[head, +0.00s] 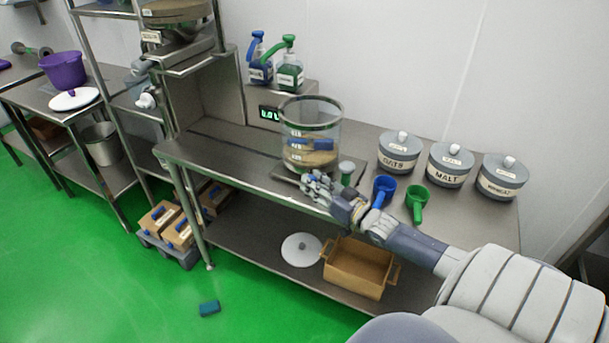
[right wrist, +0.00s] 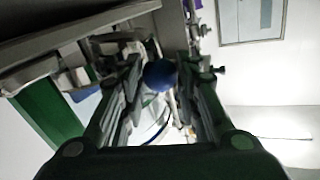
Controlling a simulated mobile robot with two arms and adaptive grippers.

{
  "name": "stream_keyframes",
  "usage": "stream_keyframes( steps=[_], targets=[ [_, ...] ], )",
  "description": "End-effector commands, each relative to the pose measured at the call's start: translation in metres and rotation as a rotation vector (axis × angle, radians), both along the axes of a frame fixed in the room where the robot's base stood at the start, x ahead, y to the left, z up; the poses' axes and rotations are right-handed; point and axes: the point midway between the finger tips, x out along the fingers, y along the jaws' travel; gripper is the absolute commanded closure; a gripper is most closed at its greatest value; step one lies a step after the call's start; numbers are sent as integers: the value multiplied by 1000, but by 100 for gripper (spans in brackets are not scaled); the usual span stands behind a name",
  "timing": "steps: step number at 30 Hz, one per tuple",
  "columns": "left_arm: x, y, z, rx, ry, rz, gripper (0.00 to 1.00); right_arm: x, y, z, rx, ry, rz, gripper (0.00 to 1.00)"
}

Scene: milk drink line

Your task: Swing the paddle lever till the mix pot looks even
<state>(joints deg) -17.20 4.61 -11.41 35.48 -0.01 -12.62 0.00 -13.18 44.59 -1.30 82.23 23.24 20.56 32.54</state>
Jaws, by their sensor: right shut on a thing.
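The mix pot (head: 311,122) is a clear cylinder with a dark rim, standing on a base plate on the steel bench. Tan contents (head: 312,158) fill its lower part, and a blue part (head: 310,143) crosses it above them. How even the mix is cannot be told at this size. My right gripper (head: 318,186) is low at the front of the pot. In the right wrist view, a round blue knob (right wrist: 160,75) sits between its fingers, which are shut on it. The knob looks like the paddle lever's end; the rest of the lever is hidden. My left gripper is not in view.
A blue scoop (head: 383,190) and a green scoop (head: 416,202) lie close to my right forearm. Labelled grey canisters (head: 399,152) stand behind them. Two pump bottles (head: 290,76) stand behind the pot. A tan crate (head: 357,267) is on the lower shelf.

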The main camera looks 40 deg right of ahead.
Motion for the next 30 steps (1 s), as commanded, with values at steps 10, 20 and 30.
stream_keyframes(
  steps=[10, 20, 30],
  targets=[
    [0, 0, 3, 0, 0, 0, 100, -2, -18, 10, -2, -16, -13, 100],
    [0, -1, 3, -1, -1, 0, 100, -2, -17, 11, -1, -19, -12, 100],
    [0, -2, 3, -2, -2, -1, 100, -3, -17, 10, -2, -16, -12, 50]
  ],
)
